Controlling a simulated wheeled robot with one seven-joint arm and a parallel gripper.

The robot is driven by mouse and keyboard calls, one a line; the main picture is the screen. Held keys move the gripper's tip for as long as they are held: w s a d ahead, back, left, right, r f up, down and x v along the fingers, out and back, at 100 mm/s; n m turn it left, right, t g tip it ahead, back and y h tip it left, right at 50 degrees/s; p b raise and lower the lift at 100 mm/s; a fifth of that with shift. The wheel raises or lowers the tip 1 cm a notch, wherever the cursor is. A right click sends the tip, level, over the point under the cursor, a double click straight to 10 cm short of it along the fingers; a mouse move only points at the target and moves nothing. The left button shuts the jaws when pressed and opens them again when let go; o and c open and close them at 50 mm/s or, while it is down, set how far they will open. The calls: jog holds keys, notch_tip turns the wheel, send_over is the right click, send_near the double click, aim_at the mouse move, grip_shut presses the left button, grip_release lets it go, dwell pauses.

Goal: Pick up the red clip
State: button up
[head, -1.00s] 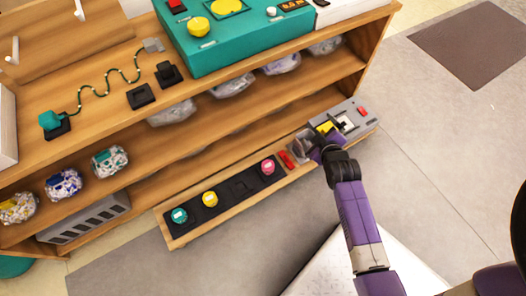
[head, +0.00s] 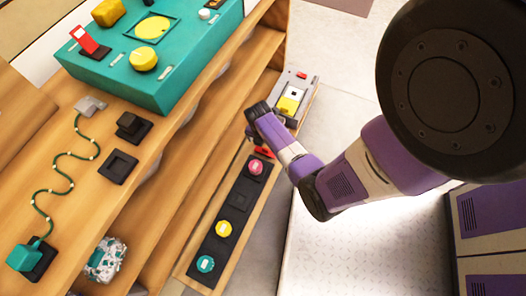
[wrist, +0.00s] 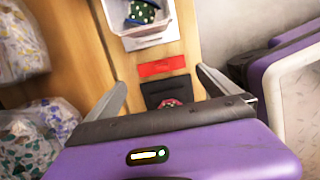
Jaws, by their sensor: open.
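A flat red piece, which looks like the red clip (wrist: 163,66), lies on the wooden bottom shelf between a white bin and a black tray. It also shows in the head view (head: 264,152), partly hidden beside my arm. My gripper (wrist: 162,78) is open and empty. In the wrist view its two fingers straddle the line just short of the red piece, one to each side. I cannot tell its height above the shelf. The fingertips are hidden in the head view.
The black tray (head: 212,246) holds pink, yellow and teal round pieces. The white bin (wrist: 150,38) holds a dark green spotted thing. Bagged items (wrist: 20,45) and the upper shelf lie left.

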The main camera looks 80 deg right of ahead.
aim_at(266, 149)
jog(key=f+b, duration=0.1)
jog(key=f, duration=0.1)
jog(key=f+b, duration=0.2)
jog(key=f, duration=0.1)
jog(key=d+f+b, duration=0.1)
jog(key=f+b, duration=0.1)
jog(key=shift+s+f, duration=0.25)
jog(key=shift+c, duration=0.4)
jog(key=c, duration=1)
jog(key=shift+r, duration=0.1)
